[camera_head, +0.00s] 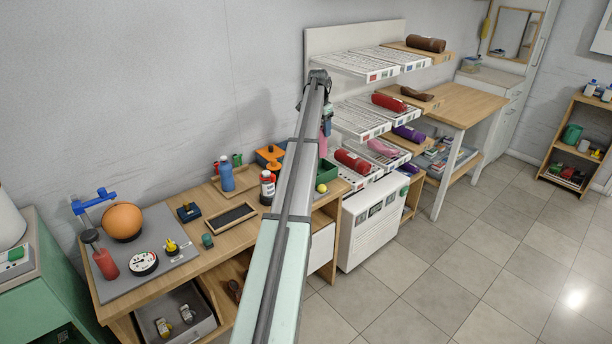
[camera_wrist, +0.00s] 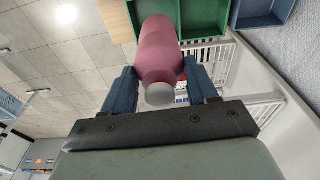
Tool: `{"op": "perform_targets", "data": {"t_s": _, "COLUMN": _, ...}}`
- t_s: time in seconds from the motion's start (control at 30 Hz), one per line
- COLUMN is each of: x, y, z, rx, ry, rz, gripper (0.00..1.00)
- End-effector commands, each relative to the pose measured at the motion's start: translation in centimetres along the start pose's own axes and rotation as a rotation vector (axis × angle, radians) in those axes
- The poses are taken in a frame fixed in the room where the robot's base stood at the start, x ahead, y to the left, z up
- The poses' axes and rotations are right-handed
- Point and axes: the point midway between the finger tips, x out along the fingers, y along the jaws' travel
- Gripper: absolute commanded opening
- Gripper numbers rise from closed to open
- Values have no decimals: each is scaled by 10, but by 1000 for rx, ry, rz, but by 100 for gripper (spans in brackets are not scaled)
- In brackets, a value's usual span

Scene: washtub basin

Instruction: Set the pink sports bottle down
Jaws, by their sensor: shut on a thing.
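The pink sports bottle (camera_wrist: 160,45) is between the two blue fingers of my gripper (camera_wrist: 161,80) in the wrist view. Its grey-white cap (camera_wrist: 160,94) points toward my palm and its body points away. In the head view my gripper (camera_head: 327,124) is at the far end of my arm, with part of the pink bottle (camera_head: 323,146) showing below it. The bottle hangs in the air near the green tray (camera_head: 327,172) on the wooden bench and in front of the white rack. My arm hides part of the gripper and bench.
The white wire rack (camera_head: 361,120) carries several rolled items. A white heater (camera_head: 372,222) stands below.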

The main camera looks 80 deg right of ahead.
Motion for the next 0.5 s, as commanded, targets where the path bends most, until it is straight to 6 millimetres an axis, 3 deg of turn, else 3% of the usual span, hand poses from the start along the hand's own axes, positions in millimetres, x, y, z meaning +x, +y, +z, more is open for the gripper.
{"op": "perform_targets", "data": {"t_s": 0.17, "x": 8, "y": 6, "z": -4, "rx": 19, "ry": 0, "rz": 3, "gripper": 0}}
{"op": "perform_targets", "data": {"t_s": 0.5, "x": 56, "y": 6, "z": 2, "rx": 18, "ry": 0, "rz": 4, "gripper": 0}}
